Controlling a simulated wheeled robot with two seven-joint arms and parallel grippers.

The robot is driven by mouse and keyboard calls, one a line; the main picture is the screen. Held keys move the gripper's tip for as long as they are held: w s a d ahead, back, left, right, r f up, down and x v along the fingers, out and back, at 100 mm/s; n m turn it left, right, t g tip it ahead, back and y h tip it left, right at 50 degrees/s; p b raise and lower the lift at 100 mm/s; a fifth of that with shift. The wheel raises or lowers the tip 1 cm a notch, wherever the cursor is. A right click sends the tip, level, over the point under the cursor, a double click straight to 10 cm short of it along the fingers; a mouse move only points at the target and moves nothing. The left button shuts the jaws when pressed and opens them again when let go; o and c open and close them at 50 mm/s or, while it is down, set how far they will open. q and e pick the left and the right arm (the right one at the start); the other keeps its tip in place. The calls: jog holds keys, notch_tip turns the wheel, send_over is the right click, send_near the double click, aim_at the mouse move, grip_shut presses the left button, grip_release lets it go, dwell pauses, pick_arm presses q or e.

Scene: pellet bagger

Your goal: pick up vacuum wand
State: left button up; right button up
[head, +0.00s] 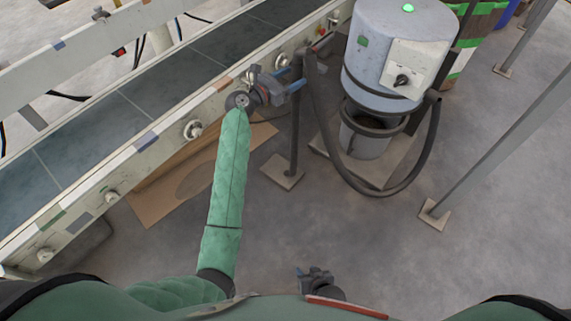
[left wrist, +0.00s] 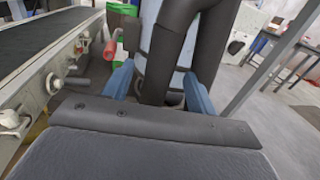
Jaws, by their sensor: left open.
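The vacuum wand (head: 297,66) is a dark tube standing upright at a slim post with a square foot plate (head: 283,172), beside the conveyor. A thick dark hose (head: 330,155) loops from it to the grey vacuum drum (head: 372,95). My left gripper (head: 291,75) is open at the wand's upper part. In the left wrist view the wand (left wrist: 160,60) stands between the blue fingers of my left gripper (left wrist: 160,88); I cannot tell whether they touch it. The wand's lower end is hidden. My right gripper (head: 316,280) is low at the bottom centre, away from the wand; its jaw opening is unclear.
The conveyor (head: 110,120) runs diagonally along the left, with knobs on its side rail. Flattened cardboard (head: 180,185) lies below it. A grey metal leg (head: 490,125) stands at the right.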

aim_at(301, 71)
pick_arm(q)
jog(key=x, duration=0.4)
jog(key=shift+w+d, duration=0.1)
jog(key=shift+w, duration=0.1)
jog(key=c, duration=1.2)
jog(key=shift+o, duration=0.2)
jog(key=shift+r, duration=0.1)
jog(key=shift+r, duration=0.1)
